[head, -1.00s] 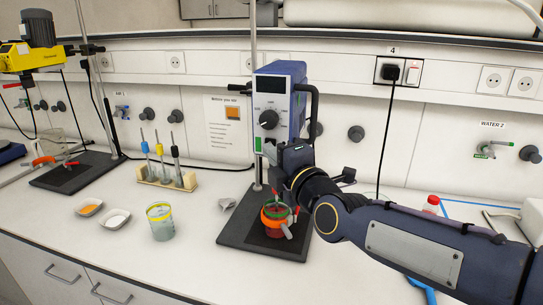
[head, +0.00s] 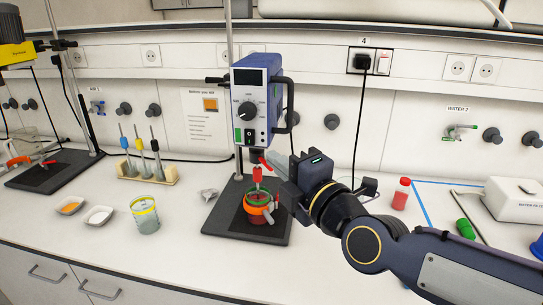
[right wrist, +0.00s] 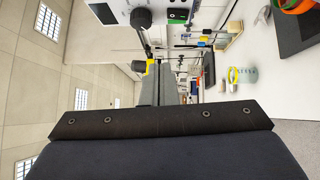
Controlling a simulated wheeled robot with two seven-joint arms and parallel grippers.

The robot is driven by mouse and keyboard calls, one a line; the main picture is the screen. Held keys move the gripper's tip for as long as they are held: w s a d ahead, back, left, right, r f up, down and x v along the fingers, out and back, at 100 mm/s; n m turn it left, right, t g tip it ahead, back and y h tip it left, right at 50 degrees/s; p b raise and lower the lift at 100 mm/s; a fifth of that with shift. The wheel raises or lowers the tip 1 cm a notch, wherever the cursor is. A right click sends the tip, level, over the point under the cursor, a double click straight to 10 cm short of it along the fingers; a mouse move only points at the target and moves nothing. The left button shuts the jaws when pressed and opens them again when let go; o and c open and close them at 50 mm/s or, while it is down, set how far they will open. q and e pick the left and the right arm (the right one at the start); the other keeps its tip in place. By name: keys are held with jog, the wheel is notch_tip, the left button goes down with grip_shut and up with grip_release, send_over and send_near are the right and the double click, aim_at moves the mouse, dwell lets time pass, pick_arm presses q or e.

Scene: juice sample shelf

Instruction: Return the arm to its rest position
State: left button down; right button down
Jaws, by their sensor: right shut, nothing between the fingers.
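My right arm (head: 400,245) comes in from the lower right in the head view. Its gripper (head: 282,174) is shut and empty, in front of and just right of the blue overhead stirrer (head: 257,105), below its control box. A beaker with a green rim and an orange-red clamp (head: 258,208) stands under the stirrer, a little below and left of the gripper. The gripper is close to the stirrer's red lower part (head: 257,174); I cannot tell whether they touch. In the right wrist view a dark part of my gripper (right wrist: 160,120) fills the lower half. My left gripper is out of view.
The dark stirrer base (head: 225,215) is beneath the gripper. A yellow-rimmed beaker (head: 145,214), two small dishes (head: 98,215) and a pipette rack (head: 148,174) stand left. A red-capped bottle (head: 401,194) and a white device (head: 515,200) are right. Bench front is clear.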

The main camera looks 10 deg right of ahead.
jog(key=s+d+f+m+g+h, duration=0.2)
jog(key=s+d+f+m+g, duration=0.3)
jog(key=s+f+m, duration=0.5)
jog(key=s+d+f+m+g+h, duration=0.3)
jog(key=s+d+f+m+g, duration=0.2)
jog(key=s+d+f+m, duration=0.3)
jog(key=s+f+m, duration=0.3)
jog(key=f+m, duration=0.3)
jog(key=m, duration=0.1)
jog(key=shift+s+d+f+m+g, duration=0.25)
jog(key=shift+m+g, duration=0.05)
jog(key=shift+m, duration=0.1)
